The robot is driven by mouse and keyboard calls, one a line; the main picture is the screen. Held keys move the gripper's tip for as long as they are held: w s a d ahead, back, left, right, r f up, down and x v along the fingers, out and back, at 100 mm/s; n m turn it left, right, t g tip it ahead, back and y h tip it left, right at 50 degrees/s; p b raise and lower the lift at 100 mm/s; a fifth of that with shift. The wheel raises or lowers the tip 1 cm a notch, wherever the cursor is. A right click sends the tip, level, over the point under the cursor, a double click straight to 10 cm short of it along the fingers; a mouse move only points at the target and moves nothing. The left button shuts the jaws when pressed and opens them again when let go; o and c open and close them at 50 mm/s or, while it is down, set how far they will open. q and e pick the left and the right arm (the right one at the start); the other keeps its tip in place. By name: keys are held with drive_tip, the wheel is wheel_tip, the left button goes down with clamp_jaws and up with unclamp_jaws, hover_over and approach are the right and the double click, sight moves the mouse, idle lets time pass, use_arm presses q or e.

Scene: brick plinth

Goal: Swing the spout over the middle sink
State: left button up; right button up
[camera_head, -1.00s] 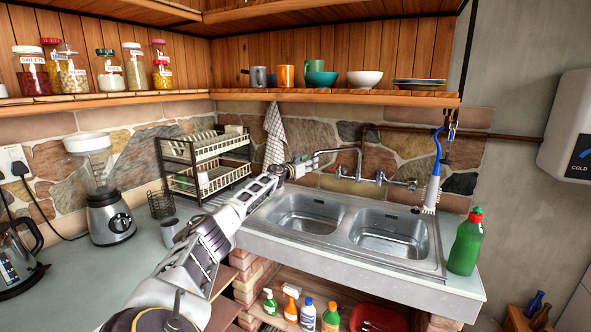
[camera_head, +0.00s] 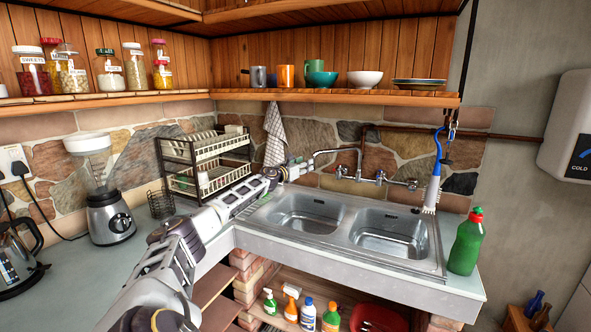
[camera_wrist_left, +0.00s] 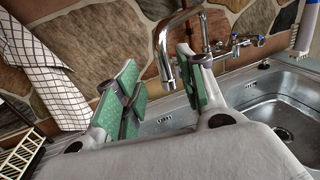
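The metal tap spout (camera_head: 338,151) reaches left from the wall pipe and bends down at its free end, near the left sink basin (camera_head: 306,214). The right sink basin (camera_head: 388,233) lies to its right. My left gripper (camera_head: 300,167) is at the spout's free end. In the left wrist view the fingers of my left gripper (camera_wrist_left: 156,88) are apart, and the spout (camera_wrist_left: 166,60) hangs down in the gap between them. I cannot tell whether a pad touches it. My right gripper is not in view.
The tap handles (camera_head: 380,179) sit on the wall behind the basins. A dish rack (camera_head: 205,165) stands left of the sink, with a checked towel (camera_head: 274,133) hanging behind.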

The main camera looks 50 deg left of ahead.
use_arm(q)
drive_tip(key=shift+s+d, duration=0.15)
drive_tip(key=shift+s, duration=0.45)
drive_tip(key=shift+v, duration=1.7)
drive_tip(key=shift+s, duration=0.5)
idle(0.6)
